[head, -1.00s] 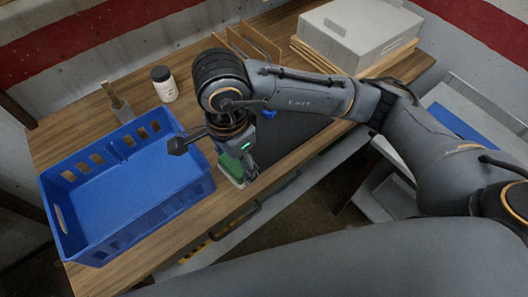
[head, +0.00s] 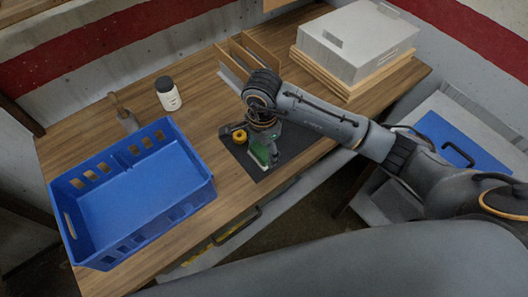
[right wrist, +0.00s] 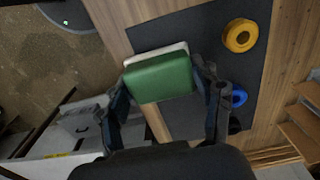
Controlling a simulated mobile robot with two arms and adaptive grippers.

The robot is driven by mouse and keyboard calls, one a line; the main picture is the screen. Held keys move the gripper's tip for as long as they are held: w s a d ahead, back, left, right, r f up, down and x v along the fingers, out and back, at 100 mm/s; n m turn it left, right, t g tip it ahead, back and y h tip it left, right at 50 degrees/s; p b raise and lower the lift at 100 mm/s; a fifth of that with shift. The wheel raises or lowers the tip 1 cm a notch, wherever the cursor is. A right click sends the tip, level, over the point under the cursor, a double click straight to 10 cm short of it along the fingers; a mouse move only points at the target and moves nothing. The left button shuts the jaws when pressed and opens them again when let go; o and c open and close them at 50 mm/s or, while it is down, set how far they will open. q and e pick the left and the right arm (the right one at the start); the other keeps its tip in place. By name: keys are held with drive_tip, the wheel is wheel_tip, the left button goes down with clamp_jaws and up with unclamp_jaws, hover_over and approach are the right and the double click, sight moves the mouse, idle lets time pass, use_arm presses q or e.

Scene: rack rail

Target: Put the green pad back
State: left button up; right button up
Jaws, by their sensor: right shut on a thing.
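The green pad (head: 259,153) has a white layer along one edge. It sits between the fingers of my right gripper (head: 267,151), over the dark mat (head: 290,145). In the right wrist view, the green pad (right wrist: 160,80) shows its broad green face, with my right gripper's fingers (right wrist: 165,72) closed on its two sides. The dark mat (right wrist: 190,30) lies beyond the pad. I cannot tell whether the pad touches the mat. My left gripper is not in view.
A yellow ring (head: 239,136) lies on the mat beside the gripper; a blue ring (right wrist: 238,97) is nearby. The blue crate (head: 84,238) stands left, a white jar (head: 168,94) and a handled tool (head: 125,115) behind it. A wooden divider rack (head: 238,55) and grey box (head: 357,40) stand behind.

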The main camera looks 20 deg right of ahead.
sight(264, 156)
drive_tip(key=f, duration=0.1)
drive_tip(key=f+p, duration=0.2)
drive_tip(key=shift+w+d, duration=0.25)
drive_tip(key=shift+f, duration=0.4)
drive_tip(key=shift+f, duration=0.1)
drive_tip(key=shift+f, duration=0.15)
drive_tip(key=o, duration=1)
